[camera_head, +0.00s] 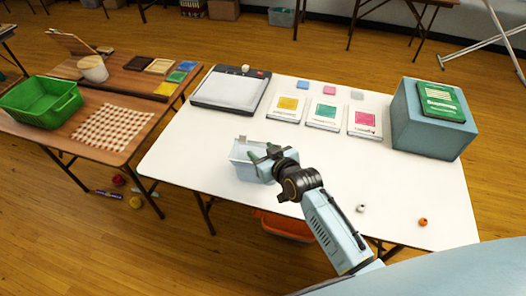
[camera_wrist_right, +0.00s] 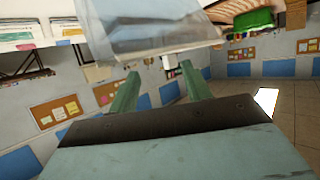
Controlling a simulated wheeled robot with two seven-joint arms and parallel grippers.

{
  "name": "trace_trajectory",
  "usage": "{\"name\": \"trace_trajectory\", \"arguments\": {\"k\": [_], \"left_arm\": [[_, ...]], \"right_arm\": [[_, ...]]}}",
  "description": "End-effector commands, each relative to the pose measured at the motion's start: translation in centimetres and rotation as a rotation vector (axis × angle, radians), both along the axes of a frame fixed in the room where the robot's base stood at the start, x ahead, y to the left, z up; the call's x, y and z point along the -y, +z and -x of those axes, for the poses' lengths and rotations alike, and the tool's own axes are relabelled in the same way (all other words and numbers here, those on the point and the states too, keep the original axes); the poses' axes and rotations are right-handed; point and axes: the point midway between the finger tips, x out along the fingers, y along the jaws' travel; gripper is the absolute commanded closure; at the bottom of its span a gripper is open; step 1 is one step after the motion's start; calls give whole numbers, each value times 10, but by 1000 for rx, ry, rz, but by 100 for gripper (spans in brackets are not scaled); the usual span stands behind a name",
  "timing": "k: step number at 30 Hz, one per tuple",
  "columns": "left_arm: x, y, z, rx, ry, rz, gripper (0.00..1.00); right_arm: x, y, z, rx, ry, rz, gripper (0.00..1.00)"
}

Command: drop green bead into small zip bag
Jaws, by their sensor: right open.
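A pale, see-through, open-topped bag (camera_head: 240,153) stands on the white table, left of its middle. In the right wrist view the clear bag (camera_wrist_right: 150,35) fills the top, just beyond my fingertips. My right gripper (camera_head: 259,158) is at the bag's right side and partly covers it. In the wrist view its two green fingers (camera_wrist_right: 159,72) are apart with nothing between them. I cannot tell whether they touch the bag. No green bead shows in either view. My left gripper is not in view.
A grey-white bead (camera_head: 361,208) and an orange bead (camera_head: 423,222) lie at the front right of the white table (camera_head: 190,150). Cards with yellow, green and pink squares (camera_head: 325,114) lie behind. A blue-grey box (camera_head: 412,128) stands right, a paper trimmer (camera_head: 230,90) back left.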

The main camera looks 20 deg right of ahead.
Motion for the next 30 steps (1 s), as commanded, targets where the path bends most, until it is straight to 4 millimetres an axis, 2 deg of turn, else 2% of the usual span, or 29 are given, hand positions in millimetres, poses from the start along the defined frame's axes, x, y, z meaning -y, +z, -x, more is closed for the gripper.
{"name": "trace_trajectory", "arguments": {"k": [8, 11, 24, 30], "left_arm": [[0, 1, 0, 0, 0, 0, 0], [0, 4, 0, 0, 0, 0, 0], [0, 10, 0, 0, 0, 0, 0], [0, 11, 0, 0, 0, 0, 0]], "right_arm": [[2, 3, 8, -1, 0, 1, 51], [5, 8, 20, -1, -1, 1, 51], [22, 41, 98, -1, 0, 1, 51], [26, 49, 117, 0, 0, 0, 51]]}}
